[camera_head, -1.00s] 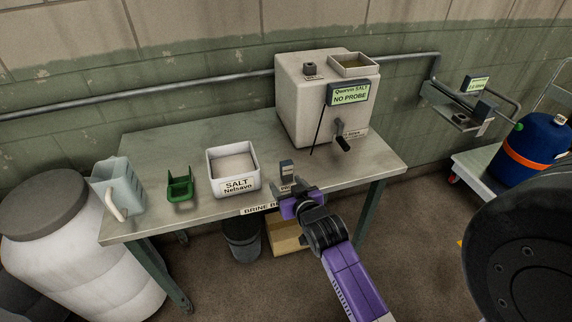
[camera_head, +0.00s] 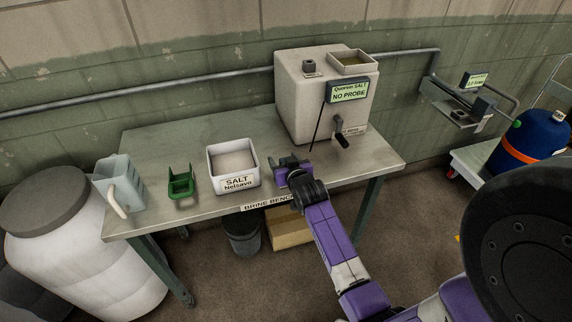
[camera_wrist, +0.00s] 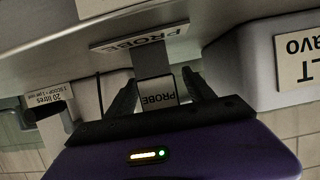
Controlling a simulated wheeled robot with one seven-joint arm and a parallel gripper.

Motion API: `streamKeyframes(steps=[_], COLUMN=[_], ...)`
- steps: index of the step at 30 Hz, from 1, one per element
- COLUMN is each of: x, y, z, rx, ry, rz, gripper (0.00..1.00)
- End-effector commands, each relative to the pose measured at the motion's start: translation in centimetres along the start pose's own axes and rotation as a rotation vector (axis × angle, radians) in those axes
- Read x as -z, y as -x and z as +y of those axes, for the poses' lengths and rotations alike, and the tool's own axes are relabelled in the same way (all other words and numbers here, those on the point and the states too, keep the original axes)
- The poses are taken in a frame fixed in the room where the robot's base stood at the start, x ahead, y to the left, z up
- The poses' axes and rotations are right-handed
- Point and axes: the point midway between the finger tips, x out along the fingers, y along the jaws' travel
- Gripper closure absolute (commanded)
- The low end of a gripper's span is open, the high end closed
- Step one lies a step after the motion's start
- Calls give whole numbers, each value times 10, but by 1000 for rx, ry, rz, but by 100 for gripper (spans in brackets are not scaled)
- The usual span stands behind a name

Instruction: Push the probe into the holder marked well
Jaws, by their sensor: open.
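The probe (camera_wrist: 158,92), a grey block with a PROBE label, stands between my gripper's fingers (camera_wrist: 160,88) in the wrist view. The fingers are open, one on each side; I cannot tell whether either touches it. In the head view my gripper (camera_head: 290,163) is over the bench's front edge, right of the salt tub, and mostly hides the probe. A white PROBE plate (camera_wrist: 140,38) is beside it in the wrist view. A beige machine (camera_head: 318,105) shows NO PROBE on its display (camera_head: 348,91). A small dark socket (camera_head: 309,67) is on its top; no well marking is readable.
The salt tub (camera_head: 233,172), green scoop (camera_head: 181,185) and clear jug (camera_head: 117,186) stand left on the bench (camera_head: 160,138). A crank (camera_head: 342,140) and thin dark rod or cord (camera_head: 318,128) are at the machine's front. A wall bracket (camera_head: 460,116) is at right.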

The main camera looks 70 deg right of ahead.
Motion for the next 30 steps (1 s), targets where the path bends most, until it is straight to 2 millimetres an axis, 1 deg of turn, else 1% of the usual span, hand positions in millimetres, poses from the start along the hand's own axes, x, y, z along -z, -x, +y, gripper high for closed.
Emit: streamKeyframes(steps=[5,6,8,9,15,24,28,30], x=[0,0,0,0,0,2,9,16], y=[0,0,0,0,0,1,3,6], z=[0,0,0,0,0,0,-1,-1], rx=[0,0,1,1,1,1,1,2], ry=[0,0,0,0,0,0,0,0], rz=[0,0,0,0,0,1,1,3], gripper=[38,42,54,62,100,100,100,100])
